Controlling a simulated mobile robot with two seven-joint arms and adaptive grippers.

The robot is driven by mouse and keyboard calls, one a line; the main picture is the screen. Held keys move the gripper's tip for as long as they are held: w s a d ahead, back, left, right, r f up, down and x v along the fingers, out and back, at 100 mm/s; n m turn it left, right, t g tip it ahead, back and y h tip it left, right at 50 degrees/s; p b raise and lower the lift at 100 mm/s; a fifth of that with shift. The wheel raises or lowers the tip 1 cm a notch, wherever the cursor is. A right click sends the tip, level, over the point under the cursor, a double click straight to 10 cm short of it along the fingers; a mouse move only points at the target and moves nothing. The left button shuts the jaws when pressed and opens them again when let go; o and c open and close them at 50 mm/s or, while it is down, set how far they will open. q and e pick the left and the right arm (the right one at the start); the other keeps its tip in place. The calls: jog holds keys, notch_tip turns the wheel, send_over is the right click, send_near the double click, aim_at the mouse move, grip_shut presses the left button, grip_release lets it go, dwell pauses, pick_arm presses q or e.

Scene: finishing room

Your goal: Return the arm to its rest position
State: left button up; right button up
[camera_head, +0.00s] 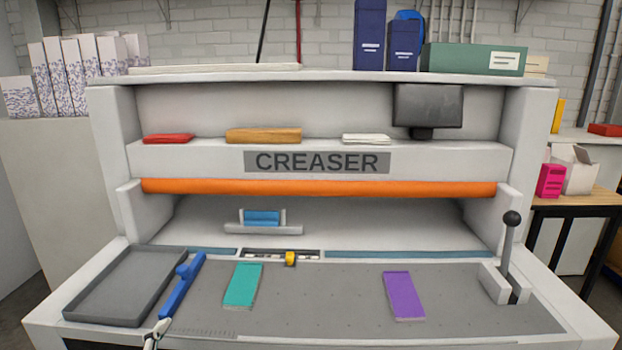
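A small part of what looks like my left gripper (157,332) shows at the bottom edge, left of centre, just below the near end of a blue bar-shaped tool (182,285). Most of the gripper and its arm are outside the picture, and I cannot tell whether its fingers are open or shut, or whether it touches the tool. My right gripper is not in view. The creaser (120,154) fills the middle, with its grey bed (330,300) in front.
A grey tray (120,285) lies left of the blue tool. Teal (243,285) and purple (404,295) pieces lie apart on the bed. A black-knobbed lever (509,240) stands upright at right. An orange roller (320,188) spans the machine. The bed between the two pieces is clear.

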pick_arm(q)
jog(key=s+a+f+n+g+y, duration=0.1)
jog(key=s+a+f+n+g, duration=0.25)
jog(key=s+a+f, duration=0.4)
jog(key=s+a+f+n+g+y, duration=0.2)
jog(key=s+a+f+g, duration=0.25)
jog(key=s+f, duration=0.5)
jog(key=w+d+f+n+t+h, duration=0.1)
jog(key=d+f+n+t+h, duration=0.1)
jog(key=d+f+h, duration=0.5)
jog(key=d+f+t, duration=0.1)
jog(key=d+f, duration=0.5)
jog(key=d, duration=0.4)
jog(key=shift+w+f+t+h, duration=0.15)
jog(key=shift+w+t+h, duration=0.15)
jog(key=shift+t, duration=0.1)
